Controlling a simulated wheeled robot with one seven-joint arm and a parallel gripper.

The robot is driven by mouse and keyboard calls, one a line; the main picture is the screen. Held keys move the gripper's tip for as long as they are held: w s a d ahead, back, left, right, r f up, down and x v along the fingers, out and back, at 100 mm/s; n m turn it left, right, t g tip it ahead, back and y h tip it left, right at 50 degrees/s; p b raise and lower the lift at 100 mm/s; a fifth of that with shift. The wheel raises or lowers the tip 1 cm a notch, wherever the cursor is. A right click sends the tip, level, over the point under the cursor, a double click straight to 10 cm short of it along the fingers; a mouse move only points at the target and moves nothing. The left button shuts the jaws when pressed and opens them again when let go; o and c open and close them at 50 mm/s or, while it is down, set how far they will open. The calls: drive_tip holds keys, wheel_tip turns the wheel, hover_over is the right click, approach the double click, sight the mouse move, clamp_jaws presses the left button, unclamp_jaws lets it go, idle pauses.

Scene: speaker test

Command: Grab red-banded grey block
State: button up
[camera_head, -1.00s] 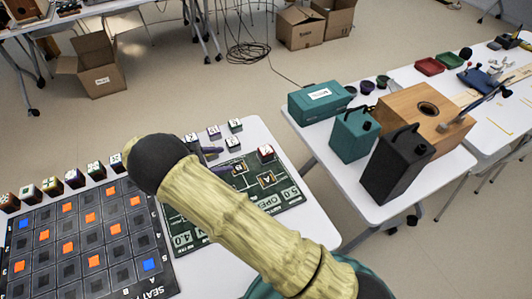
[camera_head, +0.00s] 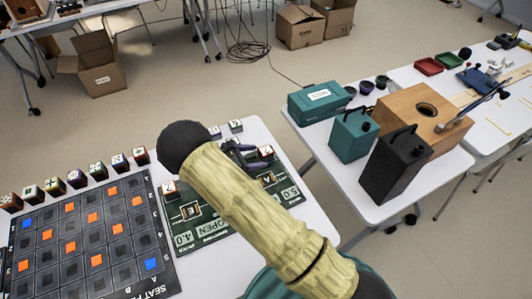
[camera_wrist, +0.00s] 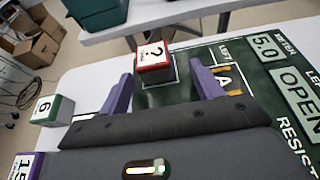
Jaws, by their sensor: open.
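The red-banded grey block (camera_wrist: 153,62) has a white top with a black "?" and a red band over a grey lower part. It sits upright on the dark green board (camera_wrist: 262,22) in the wrist view. It also shows, small, in the head view (camera_head: 265,151). My gripper (camera_wrist: 161,76) is open, with one purple finger to each side of the block in the wrist view. A gap shows on both sides, and neither finger appears to touch it. In the head view my gripper (camera_head: 248,156) is partly hidden behind my arm.
Another red-marked block (camera_head: 170,190) stands on the board's left part. A green-banded block (camera_wrist: 52,110) and a purple-banded block (camera_wrist: 30,165) stand near the gripper. A seat grid (camera_head: 85,238) and several blocks lie left. A second table (camera_head: 345,193) holds cases.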

sight(260, 153)
drive_tip(key=shift+w, duration=0.1)
drive_tip(key=shift+w+p+x, duration=0.15)
drive_tip(key=shift+p+x, duration=0.1)
drive_tip(key=shift+x, duration=1)
drive_tip(key=shift+w+p+x, duration=0.15)
drive_tip(key=shift+p+x, duration=0.1)
drive_tip(key=shift+x, duration=1.05)
drive_tip(key=shift+a+r, duration=0.1)
drive_tip(key=shift+r, duration=0.1)
drive_tip(key=c, duration=1.1)
